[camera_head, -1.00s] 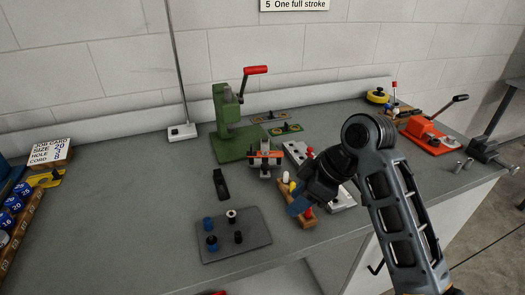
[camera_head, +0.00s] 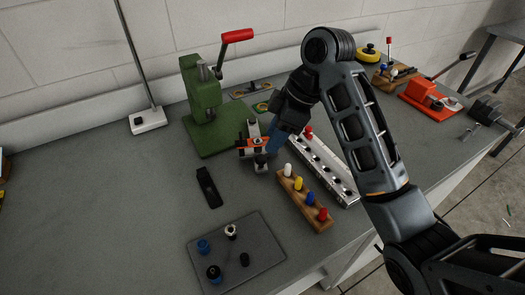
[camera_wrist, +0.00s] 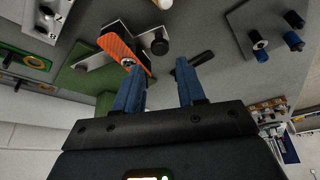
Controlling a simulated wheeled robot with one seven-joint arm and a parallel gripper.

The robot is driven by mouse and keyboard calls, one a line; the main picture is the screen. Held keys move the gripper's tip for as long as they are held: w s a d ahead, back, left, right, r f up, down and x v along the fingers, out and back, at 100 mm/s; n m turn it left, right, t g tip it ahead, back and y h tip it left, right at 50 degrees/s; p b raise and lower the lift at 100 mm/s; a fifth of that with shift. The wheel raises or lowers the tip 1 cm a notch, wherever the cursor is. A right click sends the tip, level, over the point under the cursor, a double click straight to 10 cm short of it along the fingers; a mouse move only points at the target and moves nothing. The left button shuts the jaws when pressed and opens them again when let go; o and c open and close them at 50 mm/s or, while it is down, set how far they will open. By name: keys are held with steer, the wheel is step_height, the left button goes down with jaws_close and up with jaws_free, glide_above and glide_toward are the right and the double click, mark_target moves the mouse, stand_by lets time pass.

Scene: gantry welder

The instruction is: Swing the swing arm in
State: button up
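A small orange and grey fixture (camera_head: 252,146) stands at the front of the green press base; I take its orange part as the swing arm. In the wrist view the orange piece (camera_wrist: 118,45) has a bolt at its end, beside a grey bracket with a black knob (camera_wrist: 158,44). My gripper (camera_head: 268,150) is just above the right side of the fixture, pointing down. In the wrist view its two blue fingers (camera_wrist: 158,72) are apart with nothing clearly held between them. The left finger is close to the orange piece's end; contact cannot be told.
The green hand press (camera_head: 205,100) with a red handle stands behind. A silver rail (camera_head: 325,170) and a wooden peg block (camera_head: 305,200) lie to the right. A black slotted piece (camera_head: 208,187) and a grey peg plate (camera_head: 262,240) lie in front.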

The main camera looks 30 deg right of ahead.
mark_target(261, 158)
steer(key=b+x, duration=0.2)
steer(key=x, duration=0.2)
steer(key=shift+b+x, duration=0.4)
steer(key=shift+x, duration=0.6)
steer(key=shift+c, duration=0.2)
jaws_close()
